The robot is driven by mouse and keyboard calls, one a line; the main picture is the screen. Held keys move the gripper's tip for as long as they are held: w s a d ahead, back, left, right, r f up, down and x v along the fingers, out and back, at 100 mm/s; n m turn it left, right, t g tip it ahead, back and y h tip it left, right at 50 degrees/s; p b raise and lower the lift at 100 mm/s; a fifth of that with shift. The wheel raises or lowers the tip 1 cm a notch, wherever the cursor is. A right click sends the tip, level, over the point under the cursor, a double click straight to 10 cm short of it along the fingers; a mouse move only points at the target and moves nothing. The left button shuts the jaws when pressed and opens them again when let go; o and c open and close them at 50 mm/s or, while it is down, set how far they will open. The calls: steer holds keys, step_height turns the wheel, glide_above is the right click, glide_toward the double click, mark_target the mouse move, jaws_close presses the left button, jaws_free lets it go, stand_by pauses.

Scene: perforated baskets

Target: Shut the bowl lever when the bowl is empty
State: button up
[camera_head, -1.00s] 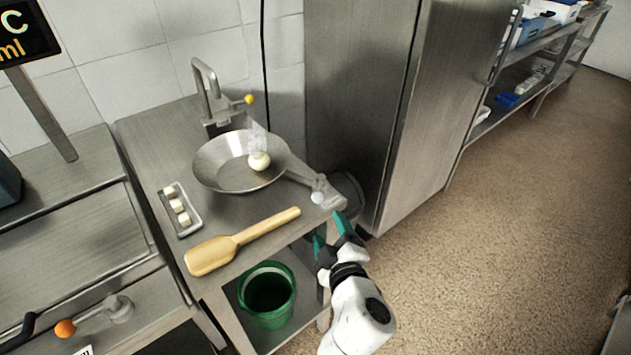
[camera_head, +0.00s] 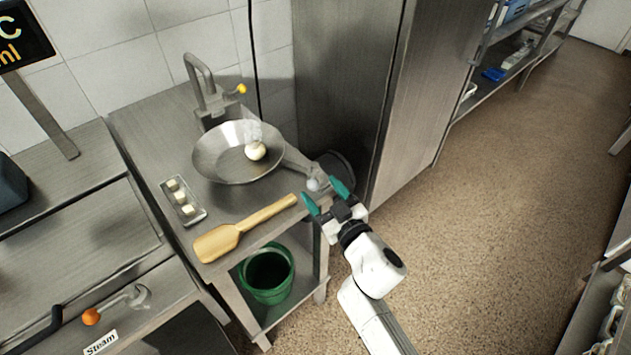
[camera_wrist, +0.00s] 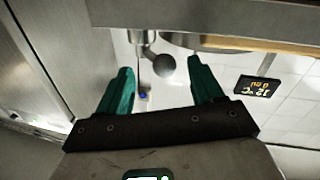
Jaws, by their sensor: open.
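The metal bowl (camera_head: 215,170) sits on the steel bench. A pale round item (camera_head: 255,151) lies in it, with whitish wisps above. A grey lever with a pale ball knob (camera_head: 313,184) extends from the bowl's right side toward the bench edge. My gripper (camera_head: 324,195) is open and empty, its teal fingertips close to the knob at the bench's right front corner. In the wrist view, the knob (camera_wrist: 161,67) shows between the fingers (camera_wrist: 160,80); I cannot tell whether they touch it.
A tap with a yellow-knobbed lever (camera_head: 241,89) stands behind the bowl. A tray of pale cubes (camera_head: 170,204) and a wooden paddle (camera_head: 225,241) lie on the bench. A green bucket (camera_head: 267,275) sits below. A steel cabinet (camera_head: 345,80) stands close behind the knob. Floor at right is clear.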

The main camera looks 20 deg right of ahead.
mark_target(316, 183)
steer(key=shift+w+a, duration=0.15)
steer(key=shift+w, duration=1.6)
steer(key=shift+c, duration=0.3)
